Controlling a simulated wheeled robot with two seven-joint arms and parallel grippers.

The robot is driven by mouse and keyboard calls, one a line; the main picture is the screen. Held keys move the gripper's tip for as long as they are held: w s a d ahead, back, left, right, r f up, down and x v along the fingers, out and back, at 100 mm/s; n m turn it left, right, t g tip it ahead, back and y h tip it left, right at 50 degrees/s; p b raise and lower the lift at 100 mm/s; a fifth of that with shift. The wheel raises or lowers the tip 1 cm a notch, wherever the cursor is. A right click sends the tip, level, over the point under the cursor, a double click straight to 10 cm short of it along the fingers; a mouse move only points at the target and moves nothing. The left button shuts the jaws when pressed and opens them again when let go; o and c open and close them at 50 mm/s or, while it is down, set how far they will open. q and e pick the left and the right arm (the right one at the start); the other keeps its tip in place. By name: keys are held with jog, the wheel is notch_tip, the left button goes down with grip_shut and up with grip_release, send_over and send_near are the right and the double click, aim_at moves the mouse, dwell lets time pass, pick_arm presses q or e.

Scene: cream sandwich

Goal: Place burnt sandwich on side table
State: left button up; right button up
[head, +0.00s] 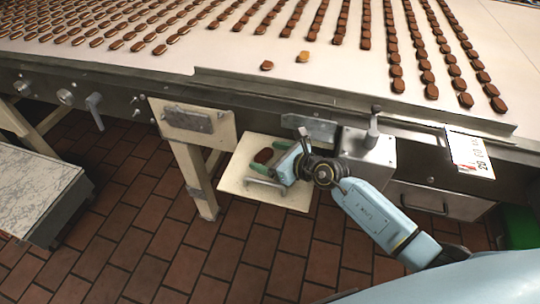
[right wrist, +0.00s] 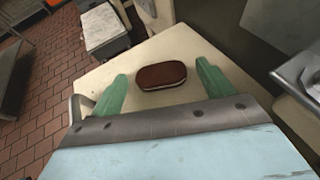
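A dark brown sandwich (head: 263,155) with a pale cream layer lies on the small cream side table (head: 292,197) below the conveyor. In the right wrist view the sandwich (right wrist: 162,75) sits flat on the side table (right wrist: 85,82), between and slightly beyond my green fingertips. My right gripper (head: 267,157) is open, low over the side table; its fingers (right wrist: 162,78) show a gap on both sides of the sandwich. My left gripper is not in view.
The white conveyor (head: 230,55) carries rows of brown sandwiches. A lone dark sandwich (head: 267,65) and a paler orange-brown one (head: 303,56) lie near its front edge. A marble-topped table (head: 30,185) stands at left. Brick floor lies clear between.

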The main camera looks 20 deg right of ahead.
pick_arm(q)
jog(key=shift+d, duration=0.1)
pick_arm(e)
jog(key=shift+r, duration=0.3)
jog(key=p+v, duration=0.2)
jog(key=v, duration=0.5)
jog(key=shift+s+d+f, duration=0.1)
jog(key=shift+d, duration=0.05)
jog(key=shift+s, duration=0.1)
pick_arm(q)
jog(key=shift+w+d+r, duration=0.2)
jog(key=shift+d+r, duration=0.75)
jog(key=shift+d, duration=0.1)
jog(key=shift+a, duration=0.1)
